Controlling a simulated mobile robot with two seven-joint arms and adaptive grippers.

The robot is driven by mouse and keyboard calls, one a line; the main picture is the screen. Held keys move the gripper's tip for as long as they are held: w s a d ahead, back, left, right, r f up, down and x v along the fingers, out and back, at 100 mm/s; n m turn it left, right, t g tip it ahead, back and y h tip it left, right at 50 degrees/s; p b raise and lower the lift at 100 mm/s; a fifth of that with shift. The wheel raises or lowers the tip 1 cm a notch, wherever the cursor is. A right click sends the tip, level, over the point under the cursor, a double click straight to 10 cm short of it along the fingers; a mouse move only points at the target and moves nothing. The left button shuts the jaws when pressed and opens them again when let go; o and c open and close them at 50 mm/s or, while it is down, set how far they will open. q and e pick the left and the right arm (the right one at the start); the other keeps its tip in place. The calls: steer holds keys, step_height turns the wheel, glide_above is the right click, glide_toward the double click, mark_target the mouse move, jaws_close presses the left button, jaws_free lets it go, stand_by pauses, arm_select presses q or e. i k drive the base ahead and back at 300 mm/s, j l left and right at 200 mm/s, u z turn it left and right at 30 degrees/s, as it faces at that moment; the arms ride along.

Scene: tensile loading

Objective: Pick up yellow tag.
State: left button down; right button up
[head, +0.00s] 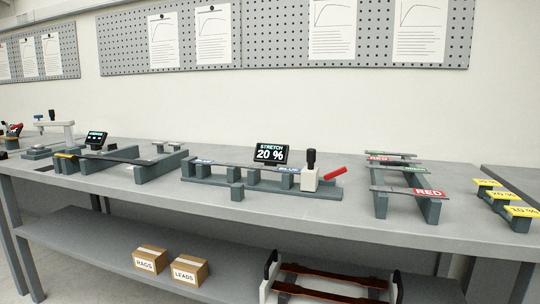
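Yellow tags with black percent markings lie on a grey rack at the far right of the bench. The front tag (523,211) is the largest in view and appears to read 10 %. A middle tag (503,195) appears to read 20 %. A back tag (487,182) is too small to read surely. The tags rest apart from each other on grey blocks. Neither of my grippers is in view.
Left of the tags, a rack (435,211) holds red and green labelled strips. A stretch fixture (262,187) with a 20 % display (271,154) stands mid-bench. Another grey frame (155,171) is further left. Boxes (189,270) sit on the lower shelf.

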mark_target(494, 194)
steer(key=i+l+z, duration=0.15)
steer(key=l, duration=0.4)
steer(key=i+l+z, duration=0.15)
steer(key=i+l, duration=0.25)
steer(key=i+l+z, duration=0.15)
steer(key=i+l, duration=0.15)
steer(key=l, duration=0.3)
steer(key=i+l+z, duration=0.15)
steer(key=i+l, duration=0.15)
steer(key=l, duration=0.1)
